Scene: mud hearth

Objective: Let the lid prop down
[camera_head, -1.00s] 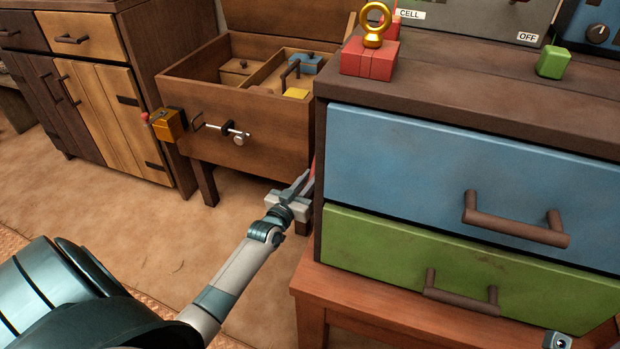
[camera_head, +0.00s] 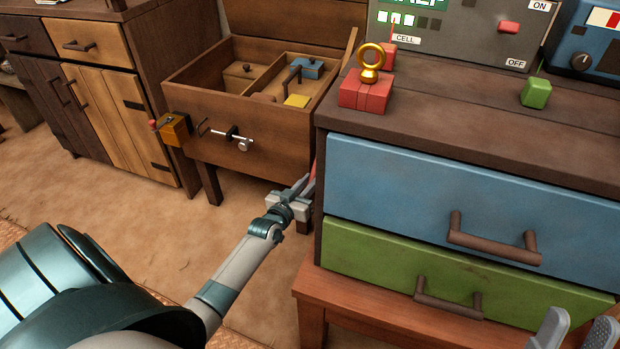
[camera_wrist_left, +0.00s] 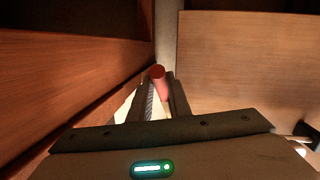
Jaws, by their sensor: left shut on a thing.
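The wooden chest (camera_head: 235,135) stands open at the back, its raised lid (camera_head: 285,20) leaning up behind it. A slanted wooden bar (camera_head: 350,45) at the chest's right side may be the lid prop; its lower part is hidden behind the drawer cabinet. My left gripper (camera_head: 304,184) is low at the chest's right side, shut on a red round-ended handle (camera_head: 313,172). In the left wrist view the red handle (camera_wrist_left: 158,72) sits between the two fingers. My right gripper (camera_head: 578,328) is at the lower right, its fingers apart and nothing visible between them.
The drawer cabinet (camera_head: 430,140) with blue and green drawers stands close to the right of my left gripper. A red block with a gold ring (camera_head: 366,93) and a green cube (camera_head: 535,92) are on its top. A brass latch box (camera_head: 174,130) juts from the chest. Floor is free left.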

